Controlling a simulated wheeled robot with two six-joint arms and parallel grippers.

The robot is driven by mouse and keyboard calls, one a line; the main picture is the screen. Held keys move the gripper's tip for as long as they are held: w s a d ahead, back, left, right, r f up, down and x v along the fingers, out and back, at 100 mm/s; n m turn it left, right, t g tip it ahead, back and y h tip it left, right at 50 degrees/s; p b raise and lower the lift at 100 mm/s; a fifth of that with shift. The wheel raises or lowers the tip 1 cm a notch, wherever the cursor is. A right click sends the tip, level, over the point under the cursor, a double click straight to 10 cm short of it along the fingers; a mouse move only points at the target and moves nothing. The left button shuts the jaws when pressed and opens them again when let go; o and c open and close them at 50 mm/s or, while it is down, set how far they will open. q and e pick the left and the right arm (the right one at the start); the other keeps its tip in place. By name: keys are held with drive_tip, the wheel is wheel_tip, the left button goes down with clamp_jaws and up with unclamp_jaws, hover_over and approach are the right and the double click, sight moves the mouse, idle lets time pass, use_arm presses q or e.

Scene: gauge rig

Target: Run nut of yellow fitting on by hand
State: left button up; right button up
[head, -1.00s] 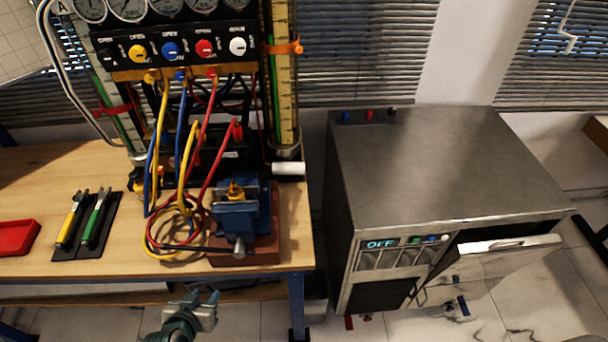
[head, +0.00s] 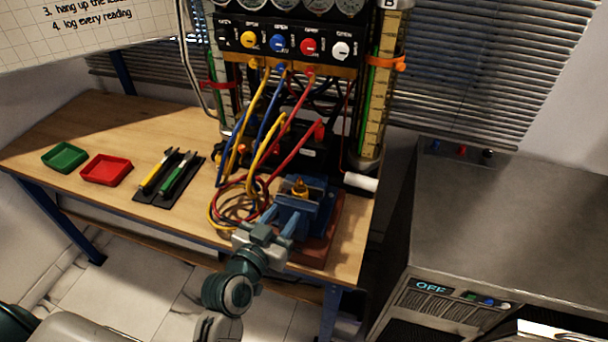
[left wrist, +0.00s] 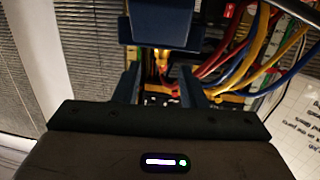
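The yellow fitting (head: 299,188) stands upright in the jaws of the blue vise (head: 312,204) at the bench's front right. Its nut is too small to tell apart. My left gripper (head: 278,227) is just in front of the vise, at its left, with its two fingers apart and nothing seen between them. In the left wrist view the fingers of my left gripper (left wrist: 162,88) are spread, with a dark blue block of the vise (left wrist: 165,25) ahead. An orange-yellow piece shows below that block; I cannot tell whether it is the fitting. My right gripper is not in view.
Yellow, blue and red hoses (head: 262,135) hang from the valve panel (head: 285,42) and coil left of the vise. Two tools on a black mat (head: 150,196), a red tray (head: 106,170) and a green tray (head: 65,158) lie farther left. A metal cabinet (head: 500,220) stands right.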

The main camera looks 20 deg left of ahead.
sight(298, 183)
use_arm(q)
drive_tip(key=shift+n+t, duration=0.3)
drive_tip(key=shift+t, duration=0.3)
drive_tip(key=w+p, duration=0.1)
drive_tip(key=w, duration=0.2)
drive_tip(key=w+d+r+p, duration=0.1)
drive_tip(key=w+p, duration=0.1)
drive_tip(key=w, duration=0.2)
drive_tip(key=w+r+p, duration=0.1)
drive_tip(key=w, duration=0.3)
drive_tip(key=shift+d+r, duration=0.1)
drive_tip(key=shift+d, duration=0.1)
drive_tip(key=shift+w+p, duration=0.3)
drive_tip(key=shift+w, duration=0.05)
drive_tip(key=shift+c, duration=0.3)
clamp_jaws()
